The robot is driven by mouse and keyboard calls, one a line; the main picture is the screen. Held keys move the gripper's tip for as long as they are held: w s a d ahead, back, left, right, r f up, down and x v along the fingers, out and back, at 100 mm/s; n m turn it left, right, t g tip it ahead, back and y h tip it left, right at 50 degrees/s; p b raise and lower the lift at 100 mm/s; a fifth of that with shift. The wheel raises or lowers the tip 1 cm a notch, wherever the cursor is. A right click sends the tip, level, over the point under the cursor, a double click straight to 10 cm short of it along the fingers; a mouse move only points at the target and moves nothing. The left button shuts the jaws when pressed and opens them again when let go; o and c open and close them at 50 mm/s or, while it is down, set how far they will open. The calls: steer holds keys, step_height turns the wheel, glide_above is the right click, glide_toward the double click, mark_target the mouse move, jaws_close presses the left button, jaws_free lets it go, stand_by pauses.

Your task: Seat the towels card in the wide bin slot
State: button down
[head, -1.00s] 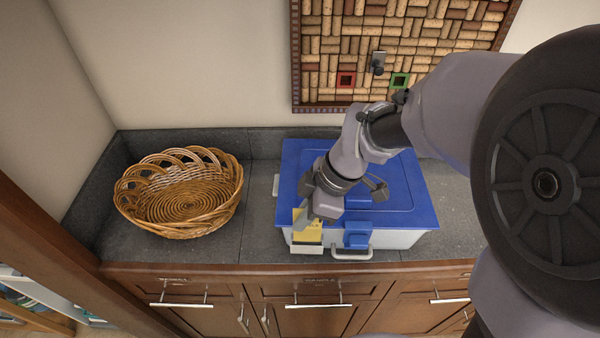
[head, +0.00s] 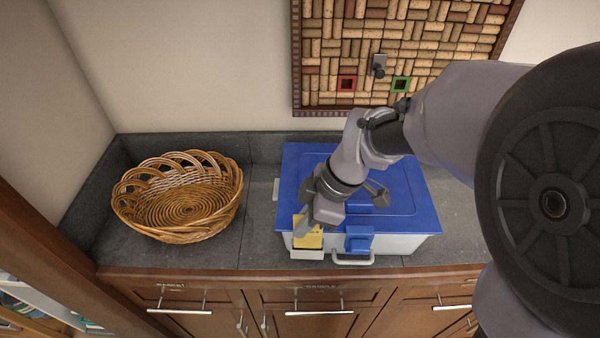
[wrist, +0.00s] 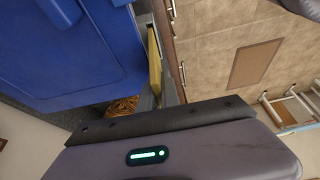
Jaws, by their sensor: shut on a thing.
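The yellow towels card (head: 308,238) is at the front left of the blue-lidded bin; any print on it is too small to read. It stands in or just above a pale slot holder (head: 308,254) on the bin's front; I cannot tell how deep it sits. My gripper (head: 305,226) is shut on the card's upper part from above. In the wrist view the card (wrist: 155,62) shows as a thin yellow edge beside the blue lid. The bin (head: 405,242) has a pale body and a blue lid (head: 410,205).
A wicker basket (head: 180,205) stands on the grey counter to the left. A blue latch (head: 358,238) and a metal handle (head: 352,258) are right of the card. A cork board (head: 400,50) hangs behind. The counter between basket and bin is clear.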

steer(key=shift+f+b, duration=0.5)
steer(key=shift+f, duration=0.05)
steer(key=shift+r, duration=0.1)
steer(key=shift+r+p, duration=0.4)
steer(key=shift+r, duration=0.2)
steer(key=shift+b, duration=0.6)
stand_by(1.0)
steer(key=shift+f+b, duration=0.65)
steer(key=c, duration=1.5)
jaws_free()
